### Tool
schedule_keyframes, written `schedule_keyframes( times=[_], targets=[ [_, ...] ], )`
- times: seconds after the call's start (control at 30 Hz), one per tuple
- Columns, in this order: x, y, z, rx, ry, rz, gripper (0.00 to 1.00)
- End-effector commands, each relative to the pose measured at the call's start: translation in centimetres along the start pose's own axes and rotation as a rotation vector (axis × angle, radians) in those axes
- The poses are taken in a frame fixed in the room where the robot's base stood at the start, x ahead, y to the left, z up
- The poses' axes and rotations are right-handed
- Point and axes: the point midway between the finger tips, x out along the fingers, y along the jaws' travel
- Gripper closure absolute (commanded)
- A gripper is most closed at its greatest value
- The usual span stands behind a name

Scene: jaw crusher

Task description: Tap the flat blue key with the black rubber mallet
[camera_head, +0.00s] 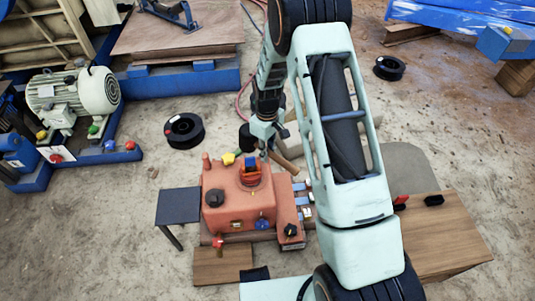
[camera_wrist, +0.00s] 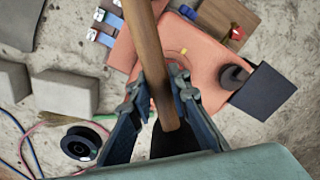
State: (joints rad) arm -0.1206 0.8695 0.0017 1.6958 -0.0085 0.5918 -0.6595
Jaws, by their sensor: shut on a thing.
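My gripper (camera_head: 264,138) is shut on the wooden handle of the mallet (camera_wrist: 147,45). Both fingers press on the handle in the wrist view. The mallet's black head (camera_head: 246,137) is at the left of the gripper, over the far side of the orange-red machine box (camera_head: 212,178). The handle slants down to the right. A small blue piece (camera_head: 250,160) shows on top of the box's round turret, below the mallet head in the picture. A blue knob-like piece (camera_head: 262,224) is on the box's near side. I cannot tell for certain which is the flat blue key.
A yellow knob (camera_head: 228,158) and black knob (camera_head: 214,197) are on the box. Small blue-and-white parts (camera_head: 305,212) line its right side. A dark side table (camera_head: 180,206) stands left, a wooden table (camera_head: 445,235) right. A black reel (camera_head: 183,130) lies on the floor.

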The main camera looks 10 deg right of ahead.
Motion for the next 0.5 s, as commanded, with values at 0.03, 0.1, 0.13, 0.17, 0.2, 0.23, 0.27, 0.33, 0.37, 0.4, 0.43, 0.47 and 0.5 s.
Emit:
schedule_keyframes(
  times=[0.03,0.1,0.13,0.17,0.2,0.23,0.27,0.33,0.37,0.4,0.43,0.47,0.5],
  targets=[
    [0.0,0.0,-0.1,0.0,0.001,0.001,1.0],
    [0.1,0.0,-0.1,0.0,0.001,0.001,1.0],
    [0.1,0.0,-0.1,0.0,0.001,0.001,1.0],
    [0.1,0.0,-0.1,0.0,0.001,0.001,1.0],
    [0.0,0.0,-0.1,0.0,0.001,0.001,1.0],
    [-0.1,0.0,-0.1,-0.001,0.0,0.0,1.0],
    [-0.3,0.0,-0.1,-0.001,-0.001,0.0,1.0],
    [-0.8,0.0,-0.1,-0.001,-0.007,-0.001,1.0],
    [-1.1,0.0,-0.1,-0.001,-0.011,-0.002,1.0],
    [-1.6,0.0,-0.1,-0.003,-0.016,-0.002,1.0],
    [-2.0,0.0,-0.1,-0.003,-0.02,-0.002,1.0],
    [-2.4,0.0,-0.1,-0.003,-0.025,-0.003,1.0],
    [-3.0,0.0,-0.1,-0.003,-0.032,-0.004,1.0]
  ],
)
